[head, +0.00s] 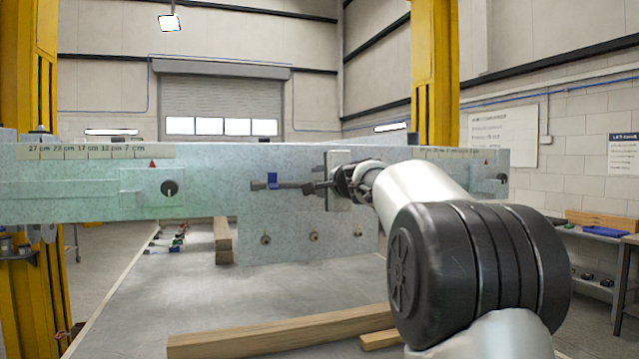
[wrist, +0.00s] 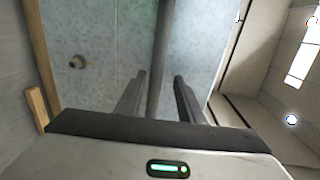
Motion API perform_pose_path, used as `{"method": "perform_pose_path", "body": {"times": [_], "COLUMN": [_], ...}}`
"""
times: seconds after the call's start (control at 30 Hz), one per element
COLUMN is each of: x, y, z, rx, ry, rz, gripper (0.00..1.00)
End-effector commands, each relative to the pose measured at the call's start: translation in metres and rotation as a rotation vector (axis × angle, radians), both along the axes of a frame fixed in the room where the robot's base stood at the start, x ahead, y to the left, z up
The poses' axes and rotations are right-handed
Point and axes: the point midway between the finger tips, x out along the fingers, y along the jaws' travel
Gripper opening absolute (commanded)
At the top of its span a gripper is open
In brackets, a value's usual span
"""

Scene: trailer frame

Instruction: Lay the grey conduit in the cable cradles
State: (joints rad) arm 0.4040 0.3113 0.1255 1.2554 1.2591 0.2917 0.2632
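The grey conduit (head: 292,185) runs level along the face of the pale green frame beam, near its middle. It passes at a blue cradle (head: 272,180); I cannot tell whether it sits fully down in it. Its right part and any other cradle there are hidden behind my arm. My gripper (head: 330,186) is at the conduit's right part, in front of a light plate on the beam. In the wrist view the conduit (wrist: 161,60) runs between the two fingers of my gripper (wrist: 160,78). The fingers are apart, with a gap showing on both sides of the conduit.
The frame beam (head: 80,190) spans the view, with a lower plate (head: 300,225) bearing several round studs. A dark knob (head: 169,188) is at left. Timber (head: 280,333) lies below in front. Yellow posts (head: 436,75) stand at both sides. A workbench (head: 590,235) is at right.

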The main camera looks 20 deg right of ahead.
Motion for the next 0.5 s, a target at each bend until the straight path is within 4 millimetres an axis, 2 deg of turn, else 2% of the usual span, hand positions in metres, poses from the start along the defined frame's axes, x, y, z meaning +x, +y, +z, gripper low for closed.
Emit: {"method": "perform_pose_path", "body": {"times": [0.33,0.5], "x": [-0.002,-0.023], "y": [0.000,-0.001], "z": [-0.001,-0.001], "rx": [0.000,-0.001], "ry": [0.000,-0.003], "rz": [0.000,-0.002], "gripper": [0.37,0.37]}}
